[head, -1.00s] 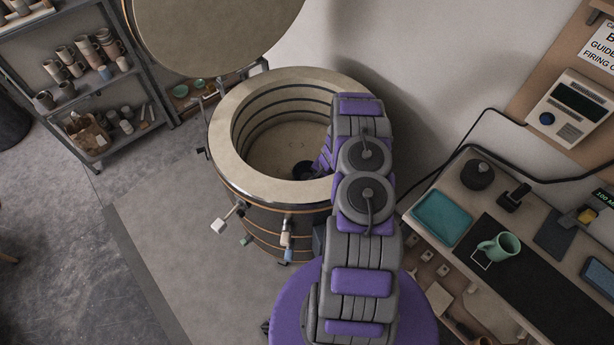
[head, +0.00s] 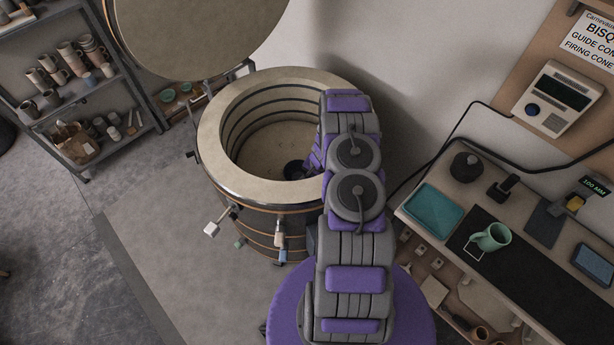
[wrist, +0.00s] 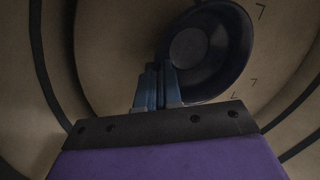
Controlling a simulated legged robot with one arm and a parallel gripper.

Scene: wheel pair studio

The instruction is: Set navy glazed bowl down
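The navy glazed bowl (head: 293,169) shows as a small dark shape deep inside the round, open-topped kiln (head: 213,139), partly covered by my arm. In the wrist view the bowl (wrist: 222,72) is upright, seen from above, over the pale kiln floor (wrist: 115,60). My gripper (wrist: 160,66) has its two blue fingers close together at the bowl's left rim, with the rim between the tips. I cannot tell whether the bowl touches the floor. My gripper is hidden in the head view. Dark corner marks (wrist: 262,11) show on the floor right of the bowl.
The kiln's raised lid (head: 190,35) stands open at the back. The kiln wall (wrist: 38,60) curves around my gripper. A workbench at right holds a green mug (head: 491,238) and teal tray (head: 433,211). A pottery shelf (head: 95,105) stands at left.

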